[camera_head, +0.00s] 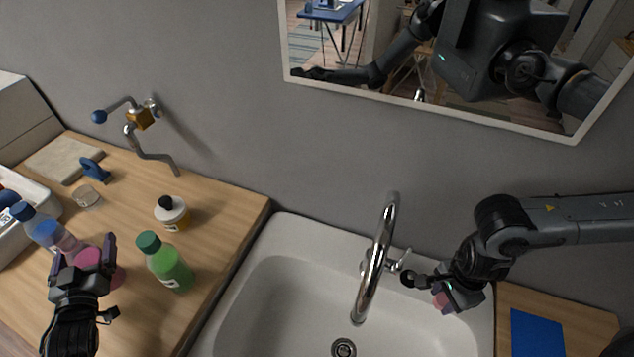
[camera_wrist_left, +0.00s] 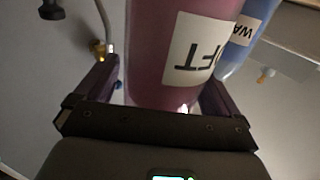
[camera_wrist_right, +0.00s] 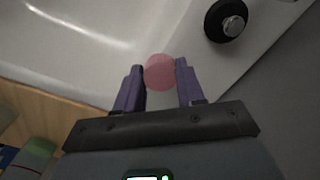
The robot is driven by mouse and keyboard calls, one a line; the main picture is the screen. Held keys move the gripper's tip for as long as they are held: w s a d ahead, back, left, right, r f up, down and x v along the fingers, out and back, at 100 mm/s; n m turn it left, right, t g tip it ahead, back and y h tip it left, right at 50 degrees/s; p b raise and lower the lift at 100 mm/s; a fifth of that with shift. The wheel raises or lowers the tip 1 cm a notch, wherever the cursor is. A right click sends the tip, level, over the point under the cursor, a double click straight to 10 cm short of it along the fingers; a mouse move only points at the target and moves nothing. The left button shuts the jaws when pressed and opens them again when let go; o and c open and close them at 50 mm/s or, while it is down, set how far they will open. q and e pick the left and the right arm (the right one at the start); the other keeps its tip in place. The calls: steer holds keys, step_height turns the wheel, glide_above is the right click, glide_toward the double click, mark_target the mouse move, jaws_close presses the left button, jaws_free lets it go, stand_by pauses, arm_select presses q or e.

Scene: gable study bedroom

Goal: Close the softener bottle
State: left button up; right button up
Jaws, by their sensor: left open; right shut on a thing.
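The softener bottle (camera_head: 112,274) is pink and stands on the left wooden counter, partly hidden behind my left gripper (camera_head: 84,251). In the left wrist view, the bottle (camera_wrist_left: 155,50) stands between the open fingers, with a label reading "OFT". My left gripper is open around it; I cannot tell whether the fingers touch it. My right gripper (camera_head: 437,297) is shut on a round pink cap (camera_wrist_right: 159,72), above the right side of the sink. The bottle's top is not clear in these views.
A green bottle (camera_head: 170,268), a blue bottle (camera_head: 42,232) and a white bottle with a black cap (camera_head: 172,216) stand near the softener. The sink (camera_head: 275,285) and its chrome tap (camera_head: 374,265) lie between my grippers. A blue item (camera_head: 536,335) lies at the right.

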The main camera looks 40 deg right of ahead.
arm_select(q)
steer(key=shift+w, duration=0.15)
arm_select(e)
steer(key=shift+f, duration=0.1)
arm_select(q)
steer(key=shift+r, duration=0.1)
steer(key=c, duration=1.3)
steer(key=shift+r, duration=0.15)
